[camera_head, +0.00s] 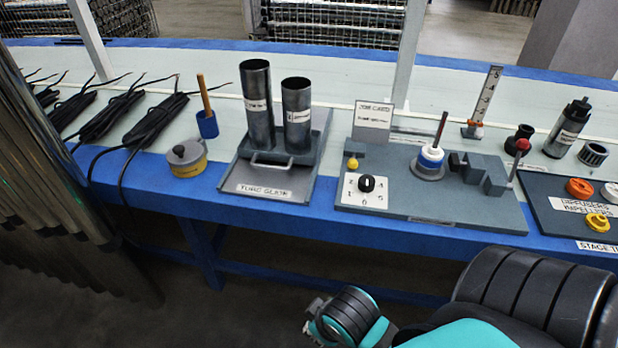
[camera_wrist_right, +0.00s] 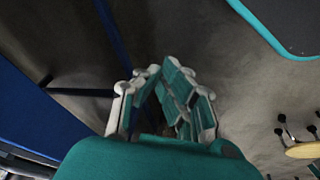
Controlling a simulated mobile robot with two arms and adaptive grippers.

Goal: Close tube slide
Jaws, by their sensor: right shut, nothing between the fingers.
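The tube slide (camera_head: 225,176) is a dark grey tray unit at the front of the bench in the head view, with a white label on its front plate and a pale handle (camera_head: 262,161) behind the label. Two upright dark metal tubes, a taller one (camera_head: 257,110) and a shorter one (camera_head: 297,118), stand on it. How far the slide is pulled out is hard to tell. My right gripper (camera_wrist_right: 152,75) is shut and empty in the right wrist view, above the floor and apart from the bench. My left gripper is not in view.
Left of the slide are a yellow-grey round pot (camera_head: 187,160), a blue holder (camera_head: 207,124) with a wooden stick, and bundled black cables (camera_head: 155,118). Right of it is a grey fixture board (camera_head: 400,205) with a dial and job card. The floor before the bench is open.

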